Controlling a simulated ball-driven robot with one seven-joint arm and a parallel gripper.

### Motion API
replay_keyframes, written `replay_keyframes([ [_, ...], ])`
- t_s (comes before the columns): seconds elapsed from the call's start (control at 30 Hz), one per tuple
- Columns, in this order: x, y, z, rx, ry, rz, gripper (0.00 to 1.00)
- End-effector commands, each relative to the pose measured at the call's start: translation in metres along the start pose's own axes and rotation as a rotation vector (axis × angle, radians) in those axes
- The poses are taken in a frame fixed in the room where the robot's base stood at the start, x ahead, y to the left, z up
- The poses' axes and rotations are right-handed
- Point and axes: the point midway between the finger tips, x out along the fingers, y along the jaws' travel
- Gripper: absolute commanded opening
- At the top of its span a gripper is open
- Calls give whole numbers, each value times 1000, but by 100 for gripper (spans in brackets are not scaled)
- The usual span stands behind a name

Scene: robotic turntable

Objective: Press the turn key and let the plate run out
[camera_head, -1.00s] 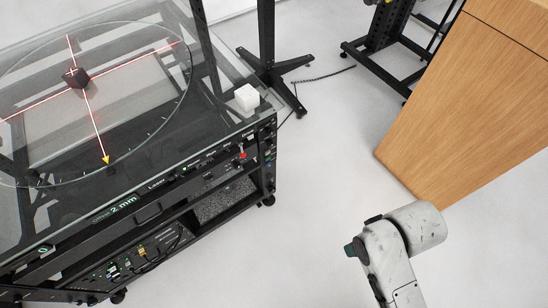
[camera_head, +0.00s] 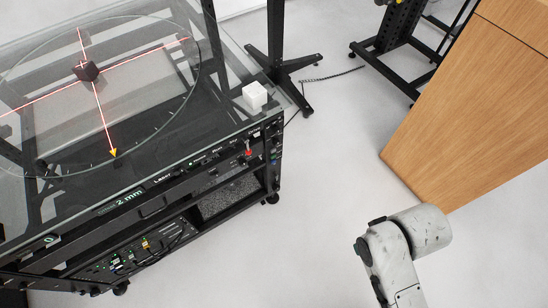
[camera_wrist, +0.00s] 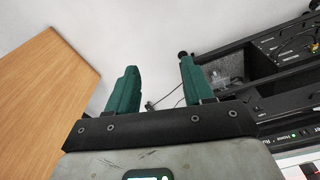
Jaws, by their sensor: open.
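The turntable's round glass plate (camera_head: 150,132) lies on a black rack at the left of the head view. A small dark cube (camera_head: 87,71) sits near the plate's centre where red laser lines cross. A yellow arrow tip (camera_head: 113,153) marks the plate's near side. The front panel (camera_head: 200,160) carries small labelled keys and a red-tipped switch (camera_head: 248,152); which one is the turn key is too small to read. My gripper (camera_wrist: 158,80) shows in the wrist view with two green fingers apart and nothing between them. It is away from the panel.
A white cube (camera_head: 255,95) stands on the glass corner, outside the plate. A wooden cabinet (camera_head: 465,110) stands at the right, also at the left of the wrist view (camera_wrist: 45,95). Black stands are behind. Pale floor (camera_head: 315,180) is free between rack and cabinet.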

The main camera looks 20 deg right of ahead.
Motion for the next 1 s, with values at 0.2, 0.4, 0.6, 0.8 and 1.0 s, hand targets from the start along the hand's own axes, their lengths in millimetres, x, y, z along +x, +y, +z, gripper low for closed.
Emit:
replay_keyframes([
  [0.2, 0, 0, 0, 0, 0, 0, 30],
  [0.4, 0, 0, 0, 0, 0, 0, 11],
  [0.6, 0, 0, 0, 0, 0, 0, 0],
  [0.8, 0, 0, 0, 0, 0, 0, 0],
  [1.0, 0, 0, 0, 0, 0, 0, 0],
])
